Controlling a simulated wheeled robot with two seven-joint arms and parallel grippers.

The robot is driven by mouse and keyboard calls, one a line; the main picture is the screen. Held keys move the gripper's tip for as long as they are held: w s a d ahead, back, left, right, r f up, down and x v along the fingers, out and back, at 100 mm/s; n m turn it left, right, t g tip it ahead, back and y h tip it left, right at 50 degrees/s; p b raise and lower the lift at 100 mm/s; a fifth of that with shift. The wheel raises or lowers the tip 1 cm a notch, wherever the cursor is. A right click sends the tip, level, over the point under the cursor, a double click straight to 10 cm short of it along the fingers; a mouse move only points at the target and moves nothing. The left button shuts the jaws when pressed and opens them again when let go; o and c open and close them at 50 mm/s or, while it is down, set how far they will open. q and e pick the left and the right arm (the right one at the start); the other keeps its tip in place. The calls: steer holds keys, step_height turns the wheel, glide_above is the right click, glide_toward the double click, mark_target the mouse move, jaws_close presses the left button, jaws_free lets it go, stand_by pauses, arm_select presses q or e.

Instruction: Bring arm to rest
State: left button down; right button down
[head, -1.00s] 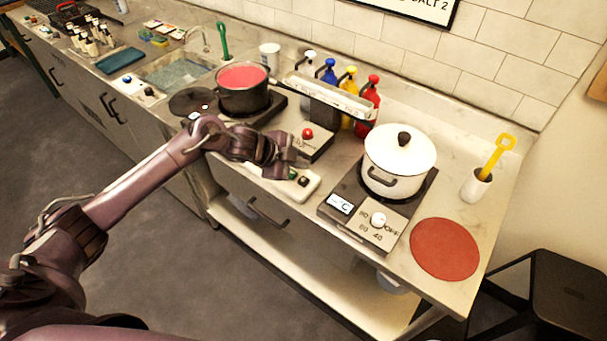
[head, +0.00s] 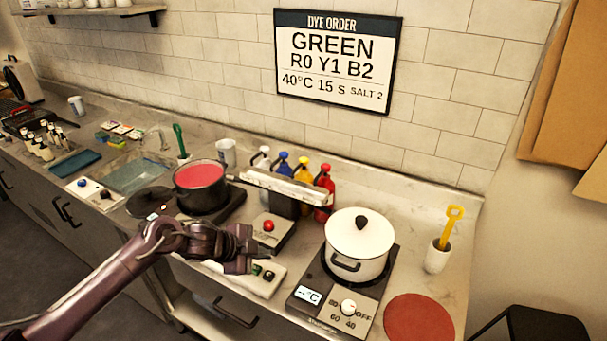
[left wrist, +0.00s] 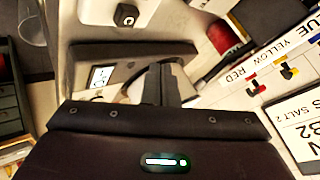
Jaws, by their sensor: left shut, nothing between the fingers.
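My left arm comes in from the left in the head view. My left gripper (head: 247,248) is shut and empty, above the front of the counter (head: 448,290), by a small white control box (head: 262,284) with a green and a black button. In the left wrist view the shut fingers (left wrist: 166,84) meet in the middle with nothing between them. My right gripper is in neither view.
A dark pot of red liquid (head: 200,175) sits behind the arm. A white lidded pot (head: 357,240) stands on a hot plate to the right. Dye bottles (head: 303,178) stand behind a labelled rack (head: 280,187). A red round mat (head: 418,318) lies front right.

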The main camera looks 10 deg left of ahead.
arm_select(q)
steer(key=s+d+n, duration=0.1)
steer(key=s+d, duration=0.1)
steer(key=d, duration=0.1)
steer(key=s+d+n+t+y, duration=0.1)
steer(key=s+d+n, duration=0.1)
steer(key=s+d+n+t, duration=0.1)
steer(key=s+d, duration=0.2)
steer(key=shift+d+f+y, duration=0.3)
steer(key=s+a+n+g+y, duration=0.2)
steer(key=s+a+n, duration=0.15)
steer(key=s, duration=0.35)
steer(key=s+a+r+n+g+y, duration=0.1)
steer(key=s+a+n, duration=0.25)
steer(key=s, duration=0.25)
steer(key=s+a+n+g+y, duration=0.2)
steer(key=s+n, duration=0.3)
steer(key=s, duration=0.2)
step_height(320, 180, down, 35)
steer(key=s+g+b, duration=0.1)
steer(key=s+b, duration=0.2)
steer(key=b, duration=0.2)
steer(key=s+a+f+b, duration=0.2)
steer(key=s+f, duration=0.7)
steer(key=f, duration=0.2)
steer(key=s+a+f+g+b, duration=0.1)
steer(key=s+a+f+b, duration=0.1)
steer(key=s+f, duration=0.8)
steer(key=shift+f+m+g, duration=0.3)
steer(key=shift+f, duration=0.25)
